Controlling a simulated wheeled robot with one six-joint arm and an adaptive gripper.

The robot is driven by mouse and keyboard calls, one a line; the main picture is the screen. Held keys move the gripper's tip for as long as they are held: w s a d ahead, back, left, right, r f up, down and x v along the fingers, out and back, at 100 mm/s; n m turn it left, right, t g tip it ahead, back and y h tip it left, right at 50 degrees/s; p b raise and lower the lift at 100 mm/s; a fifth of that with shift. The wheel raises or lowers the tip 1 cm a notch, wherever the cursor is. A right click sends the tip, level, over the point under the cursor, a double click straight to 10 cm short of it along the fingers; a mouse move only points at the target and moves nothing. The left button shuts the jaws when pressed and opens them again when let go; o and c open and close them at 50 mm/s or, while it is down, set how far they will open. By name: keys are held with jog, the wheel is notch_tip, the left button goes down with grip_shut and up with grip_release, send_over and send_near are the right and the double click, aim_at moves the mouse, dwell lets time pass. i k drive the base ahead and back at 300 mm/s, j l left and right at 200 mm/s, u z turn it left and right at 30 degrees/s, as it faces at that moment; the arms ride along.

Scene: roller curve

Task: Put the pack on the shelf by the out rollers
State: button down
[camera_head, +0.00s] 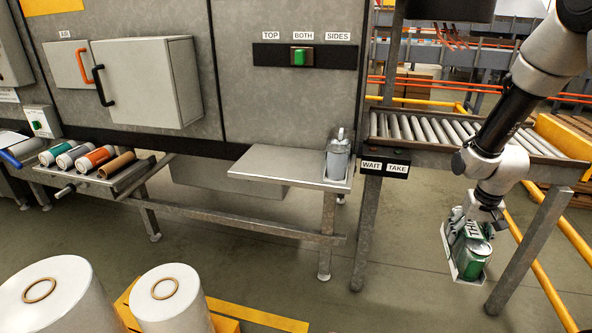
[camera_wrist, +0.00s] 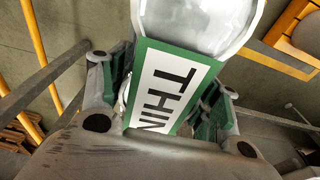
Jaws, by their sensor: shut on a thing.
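The pack (camera_head: 470,258) is a green and silver bundle with a white and green label whose visible letters read "THIN". It hangs at the right of the head view, above the floor and in front of the roller frame. My gripper (camera_head: 484,212) is shut on it from above. In the wrist view the pack (camera_wrist: 172,88) sits between the two green-padded fingers, with its clear, rounded end toward the top. The shelf (camera_head: 275,165) is a flat grey metal plate left of the out rollers (camera_head: 425,128). The pack is apart from both.
A grey, can-like container (camera_head: 337,163) stands at the shelf's right end; the rest of its top is bare. A WAIT/TAKE box (camera_head: 385,168) sits between shelf and rollers. A rack of coloured rolls (camera_head: 95,158) is at left. Large white rolls (camera_head: 165,300) stand in front.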

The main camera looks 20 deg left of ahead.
aim_at(279, 160)
jog(key=k+u, duration=0.15)
jog(key=u, duration=0.8)
